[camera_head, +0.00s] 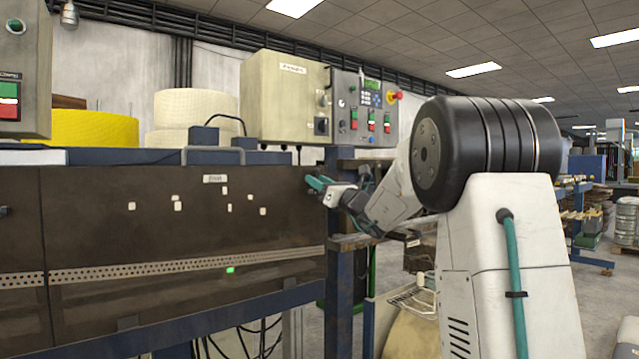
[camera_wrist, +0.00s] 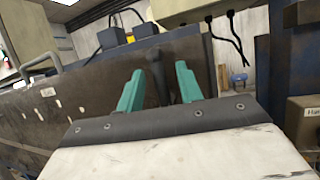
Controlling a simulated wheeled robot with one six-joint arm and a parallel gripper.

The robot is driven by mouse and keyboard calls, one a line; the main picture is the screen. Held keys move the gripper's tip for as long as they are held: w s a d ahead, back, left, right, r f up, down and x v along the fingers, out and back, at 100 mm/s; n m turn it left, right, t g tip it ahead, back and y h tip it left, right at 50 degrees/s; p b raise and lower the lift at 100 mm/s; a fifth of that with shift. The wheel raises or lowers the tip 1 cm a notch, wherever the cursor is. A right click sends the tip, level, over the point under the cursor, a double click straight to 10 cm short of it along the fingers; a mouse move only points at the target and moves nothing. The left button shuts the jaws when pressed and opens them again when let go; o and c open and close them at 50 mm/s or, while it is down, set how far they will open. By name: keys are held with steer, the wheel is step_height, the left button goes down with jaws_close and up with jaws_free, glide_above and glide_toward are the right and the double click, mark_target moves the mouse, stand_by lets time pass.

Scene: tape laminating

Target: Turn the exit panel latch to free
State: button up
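The exit panel (camera_head: 120,230) is a dark brown, upright board with a small white label (camera_head: 215,179) near its top. It also shows in the wrist view (camera_wrist: 45,118). My gripper (camera_head: 317,184) is at the panel's upper right end, with teal fingers. In the wrist view my gripper (camera_wrist: 160,75) has its fingers spread. A dark upright piece, seemingly the latch (camera_wrist: 157,78), shows between them with a gap on each side. Whether it is touched and which way it is turned I cannot tell. In the head view the latch is not clearly visible.
A cream control box (camera_head: 285,97) and a grey button panel (camera_head: 365,108) stand above and behind the panel's right end. A blue post (camera_head: 340,275) stands at that end. Cables hang below.

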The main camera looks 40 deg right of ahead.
steer(key=shift+s, duration=0.1)
steer(key=v, duration=0.7)
steer(key=shift+s+f, duration=0.2)
steer(key=shift+s, duration=0.1)
steer(key=shift+d, duration=0.1)
